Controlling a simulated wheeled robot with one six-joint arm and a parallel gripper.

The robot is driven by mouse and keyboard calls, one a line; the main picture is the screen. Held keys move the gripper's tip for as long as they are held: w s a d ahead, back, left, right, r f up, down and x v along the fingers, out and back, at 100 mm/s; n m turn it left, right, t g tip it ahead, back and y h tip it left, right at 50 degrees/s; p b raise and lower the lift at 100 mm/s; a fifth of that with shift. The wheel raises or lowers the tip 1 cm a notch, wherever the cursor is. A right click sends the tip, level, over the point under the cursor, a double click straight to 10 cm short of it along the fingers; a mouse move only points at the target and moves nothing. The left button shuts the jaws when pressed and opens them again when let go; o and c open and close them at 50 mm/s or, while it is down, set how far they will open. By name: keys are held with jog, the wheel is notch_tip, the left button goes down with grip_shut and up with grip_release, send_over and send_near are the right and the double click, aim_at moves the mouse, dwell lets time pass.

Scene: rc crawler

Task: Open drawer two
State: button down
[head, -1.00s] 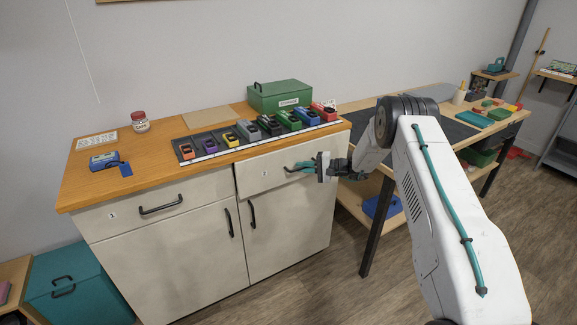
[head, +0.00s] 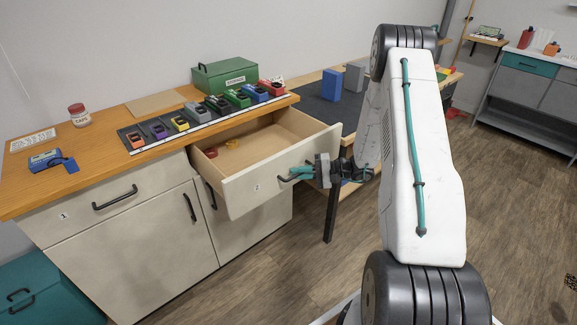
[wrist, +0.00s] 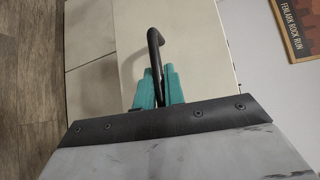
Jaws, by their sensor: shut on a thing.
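Drawer two (head: 258,186), a pale front marked 2, stands pulled well out of the cabinet. Its wooden inside shows, with a small orange-yellow item (head: 232,143) and a small red item (head: 211,153) near the back left. My gripper (head: 293,174) is at the drawer's front, its teal fingers shut on the dark bar handle (wrist: 155,48). In the wrist view the teal fingers (wrist: 158,88) sit on both sides of the handle. Part of the handle is hidden by the fingers.
Drawer one (head: 115,203) at the left is shut, above cabinet doors. The wooden counter (head: 95,150) carries a tray of several coloured toy-like pieces (head: 200,113), a green box (head: 225,75), a jar (head: 79,115) and a blue item (head: 46,160). Wooden floor (head: 320,280) lies clear in front.

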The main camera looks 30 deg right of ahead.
jog(key=shift+s+d, duration=0.15)
jog(key=shift+s, duration=0.35)
jog(key=shift+s+d, duration=0.15)
jog(key=shift+s, duration=0.35)
jog(key=c, duration=1.8)
grip_release()
jog(key=shift+o, duration=0.2)
jog(key=v, duration=0.7)
jog(key=shift+s+d, duration=0.2)
jog(key=shift+d, duration=0.15)
jog(key=shift+r, duration=0.1)
